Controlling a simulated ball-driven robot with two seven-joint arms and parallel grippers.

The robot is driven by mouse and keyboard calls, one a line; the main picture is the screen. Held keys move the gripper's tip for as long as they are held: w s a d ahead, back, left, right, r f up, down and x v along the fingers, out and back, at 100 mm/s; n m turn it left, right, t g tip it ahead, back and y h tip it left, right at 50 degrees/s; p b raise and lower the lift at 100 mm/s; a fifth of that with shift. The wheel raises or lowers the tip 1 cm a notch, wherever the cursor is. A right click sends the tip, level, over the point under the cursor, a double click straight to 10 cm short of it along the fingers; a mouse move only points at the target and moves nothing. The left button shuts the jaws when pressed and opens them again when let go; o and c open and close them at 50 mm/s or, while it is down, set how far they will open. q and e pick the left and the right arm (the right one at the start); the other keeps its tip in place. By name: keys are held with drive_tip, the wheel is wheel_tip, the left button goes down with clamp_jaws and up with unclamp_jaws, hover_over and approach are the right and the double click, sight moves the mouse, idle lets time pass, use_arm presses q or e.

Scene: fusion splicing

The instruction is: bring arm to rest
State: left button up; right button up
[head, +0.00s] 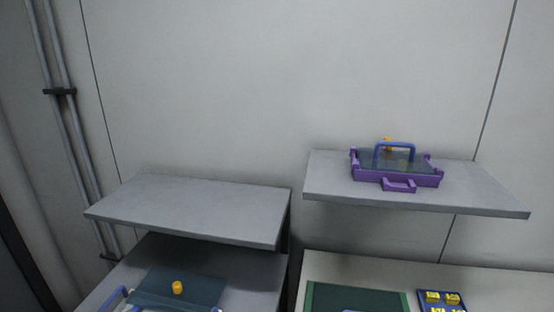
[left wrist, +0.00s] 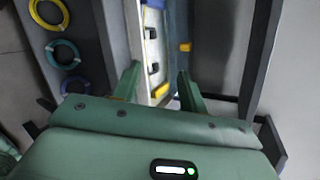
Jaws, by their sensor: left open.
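My left gripper (left wrist: 158,78) shows in the left wrist view with its two green fingers apart and nothing held between them. Beyond the fingertips is a white and blue unit (left wrist: 153,45) with dark clips and a yellow part. A dark panel with an orange knob (left wrist: 185,47) lies just right of it. I cannot tell the exact gap between the fingers and these things. Neither gripper shows in the head view. My right gripper is in no view.
A purple tray (head: 398,184) with a blue handle sits on the right shelf (head: 480,195). The left shelf (head: 190,205) is bare. Below are a dark panel (head: 200,290), a green mat (head: 350,298) and a blue tray with yellow pieces (head: 441,299). Coils (left wrist: 62,52) lie left in the wrist view.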

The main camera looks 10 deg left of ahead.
use_arm(q)
drive_tip(key=s+d+f+n+g+y, duration=0.25)
drive_tip(key=s+n+g, duration=0.35)
drive_tip(key=s+n, duration=0.6)
drive_tip(key=s+d+f+n+g+h, duration=0.1)
drive_tip(key=s+d+f+g+h, duration=0.15)
drive_tip(key=f, duration=1.05)
drive_tip(key=s+d+f+n+g+h, duration=0.1)
drive_tip(key=s+d+f, duration=0.2)
drive_tip(key=f, duration=0.9)
drive_tip(key=s+f+n+g, duration=0.1)
drive_tip(key=s+f, duration=0.6)
drive_tip(key=s, duration=0.3)
drive_tip(key=s+f+n+g+h, duration=0.1)
drive_tip(key=s+f, duration=0.6)
drive_tip(key=s, duration=0.3)
drive_tip(key=shift+a+n+g+h, duration=0.25)
drive_tip(key=shift+n+g+h, duration=0.05)
drive_tip(key=shift+n+g, duration=0.1)
drive_tip(key=shift+f, duration=0.1)
drive_tip(key=shift+w, duration=0.1)
